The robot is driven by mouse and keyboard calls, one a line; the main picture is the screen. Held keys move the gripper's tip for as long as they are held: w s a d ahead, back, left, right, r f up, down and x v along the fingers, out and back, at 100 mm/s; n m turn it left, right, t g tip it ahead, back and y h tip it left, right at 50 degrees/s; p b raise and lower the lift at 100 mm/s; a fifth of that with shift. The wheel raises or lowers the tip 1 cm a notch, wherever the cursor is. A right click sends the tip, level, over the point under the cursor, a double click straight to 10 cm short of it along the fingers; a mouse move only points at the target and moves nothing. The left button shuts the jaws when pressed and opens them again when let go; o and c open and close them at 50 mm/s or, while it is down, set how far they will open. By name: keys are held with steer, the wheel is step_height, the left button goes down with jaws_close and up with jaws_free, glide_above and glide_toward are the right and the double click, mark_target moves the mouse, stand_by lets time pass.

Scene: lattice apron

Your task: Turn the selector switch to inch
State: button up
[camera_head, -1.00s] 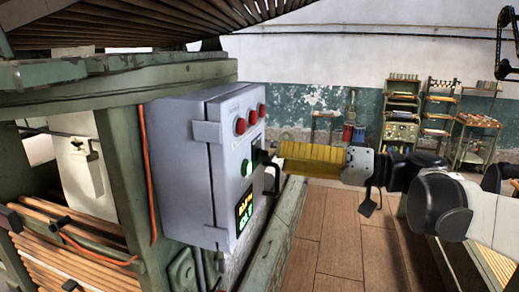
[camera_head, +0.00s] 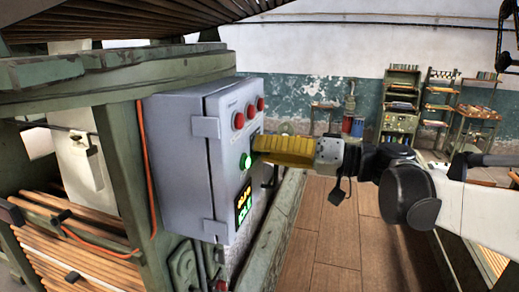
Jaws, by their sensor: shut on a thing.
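A grey control box (camera_head: 178,165) stands at left centre, its front panel facing right. A black plate (camera_head: 256,137) shows on the panel beside my fingertips. The selector switch itself is hidden behind my gripper, so its setting cannot be read. My gripper (camera_head: 258,149), with yellow ribbed fingers, reaches in from the right and meets the panel at the plate. It is shut on what appears to be the switch knob.
The panel has several red lamps (camera_head: 238,121) above, a green button (camera_head: 245,161) just left of my fingertips and a lit display (camera_head: 243,206) below. A green machine frame (camera_head: 118,165) backs the box. The wooden floor (camera_head: 330,235) at right is clear.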

steer(key=shift+c, duration=0.2)
steer(key=m+b, duration=0.1)
steer(key=m, duration=0.3)
steer(key=m+b, duration=0.1)
steer(key=m, duration=0.4)
steer(key=m+b, duration=0.1)
steer(key=m, duration=0.3)
steer(key=shift+m, duration=0.3)
steer(key=shift+m+b, duration=0.5)
steer(key=shift+m, duration=1.7)
steer(key=o, duration=1.2)
